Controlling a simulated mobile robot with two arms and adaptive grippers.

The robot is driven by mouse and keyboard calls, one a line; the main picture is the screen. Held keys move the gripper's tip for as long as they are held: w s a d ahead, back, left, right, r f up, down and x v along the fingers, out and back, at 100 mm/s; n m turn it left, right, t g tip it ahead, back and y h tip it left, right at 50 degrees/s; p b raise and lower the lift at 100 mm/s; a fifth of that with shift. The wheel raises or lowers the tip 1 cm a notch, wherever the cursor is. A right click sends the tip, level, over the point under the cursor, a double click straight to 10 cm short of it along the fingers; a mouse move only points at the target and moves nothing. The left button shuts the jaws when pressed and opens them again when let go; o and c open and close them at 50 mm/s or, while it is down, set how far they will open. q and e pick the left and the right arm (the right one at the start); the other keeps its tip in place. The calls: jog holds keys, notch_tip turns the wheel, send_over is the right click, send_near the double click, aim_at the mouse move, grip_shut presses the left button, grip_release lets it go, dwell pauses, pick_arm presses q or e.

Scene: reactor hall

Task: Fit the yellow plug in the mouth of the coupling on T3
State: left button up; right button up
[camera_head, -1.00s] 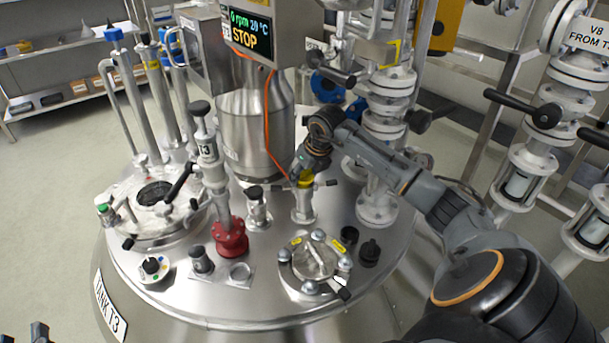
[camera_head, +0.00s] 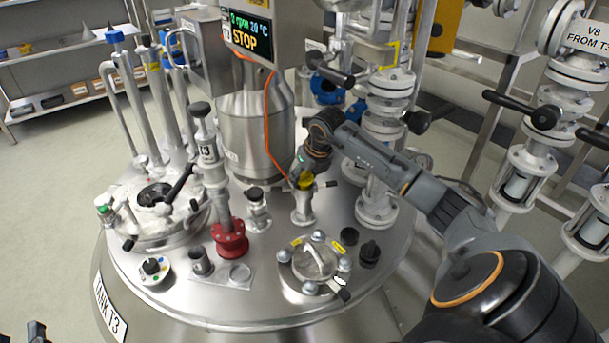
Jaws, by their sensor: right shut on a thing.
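The yellow plug (camera_head: 306,182) is in my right gripper (camera_head: 305,174), which is shut on it and points down. The plug is at the top of the upright steel coupling (camera_head: 303,208) on the lid of tank T3 (camera_head: 330,220). The gripper's fingers hide part of the plug and the mouth, so I cannot tell how deep it sits or whether it is seated. Two dark tips of my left gripper (camera_head: 22,335) show apart at the bottom left edge, far from the coupling, with nothing visible between them.
A capped port (camera_head: 257,210) stands just left of the coupling. A red-flanged valve (camera_head: 230,240) and a round clamped hatch (camera_head: 314,262) are nearer. The steel mixer column (camera_head: 250,135) with an orange cable rises behind. White pipe flanges (camera_head: 380,170) stand close on the right.

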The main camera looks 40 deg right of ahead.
jog(key=shift+s+a+f, duration=0.15)
jog(key=shift+f, duration=0.3)
jog(key=shift+s+a+f, duration=0.1)
jog(key=shift+s+f, duration=0.05)
jog(key=shift+f, duration=0.3)
jog(key=o, duration=0.9)
jog(key=shift+c, duration=0.2)
jog(key=o, duration=0.4)
jog(key=shift+w+f, duration=0.15)
jog(key=shift+f, duration=0.05)
jog(key=shift+c, duration=0.2)
jog(key=shift+w+d+f+g, duration=0.1)
jog(key=shift+d+f+g, duration=0.05)
jog(key=shift+g, duration=0.15)
pick_arm(q)
jog(key=shift+w+d+f, duration=0.15)
jog(key=shift+w, duration=0.1)
pick_arm(e)
jog(key=shift+r, duration=0.25)
jog(key=shift+r, duration=0.15)
jog(key=shift+d+r, duration=0.1)
jog(key=shift+r, duration=0.25)
jog(key=v, duration=1.1)
jog(key=shift+s, duration=0.3)
jog(key=shift+f, duration=0.1)
